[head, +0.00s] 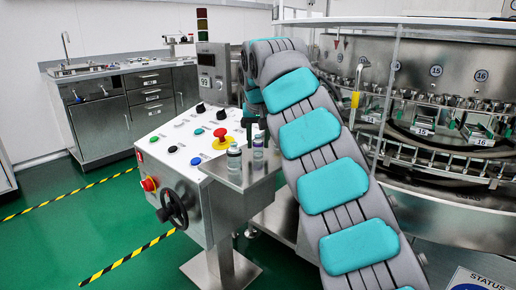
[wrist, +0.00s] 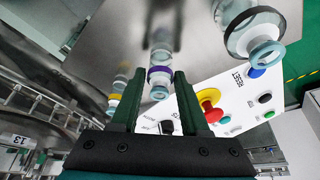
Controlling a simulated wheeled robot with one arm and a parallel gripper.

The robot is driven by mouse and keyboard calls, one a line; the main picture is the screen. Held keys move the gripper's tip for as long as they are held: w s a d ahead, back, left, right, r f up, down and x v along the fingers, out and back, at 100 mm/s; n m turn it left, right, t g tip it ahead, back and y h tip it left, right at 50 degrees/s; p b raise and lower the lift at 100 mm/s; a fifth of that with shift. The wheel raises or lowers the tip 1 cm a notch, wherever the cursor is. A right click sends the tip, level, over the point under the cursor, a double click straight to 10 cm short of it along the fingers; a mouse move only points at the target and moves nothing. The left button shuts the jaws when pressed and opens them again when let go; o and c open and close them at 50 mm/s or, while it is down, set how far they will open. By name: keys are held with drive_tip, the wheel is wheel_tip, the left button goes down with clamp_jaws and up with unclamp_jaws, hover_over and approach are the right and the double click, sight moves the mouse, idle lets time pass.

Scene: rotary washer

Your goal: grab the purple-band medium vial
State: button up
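The purple-band vial (wrist: 160,62) shows in the wrist view, with a purple ring around its neck and a pale cap. It stands between the tips of my gripper (wrist: 160,77), whose two dark green fingers are apart, with a gap visible on each side. I cannot tell whether the fingertips are level with it in depth. In the head view my gripper (head: 256,126) is over the steel shelf (head: 238,181) of the control console. A small clear vial (head: 258,153) stands below it; its band colour is too small to tell.
A larger vial with a dark grey band (wrist: 245,28) stands to one side, and a smaller yellow-band vial (wrist: 119,84) to the other. The console's red emergency button (head: 220,133) and knobs are close by. The rotary washer (head: 440,130) is at right.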

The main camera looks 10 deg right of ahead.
clamp_jaws()
drive_tip(key=shift+r, duration=0.15)
idle(0.4)
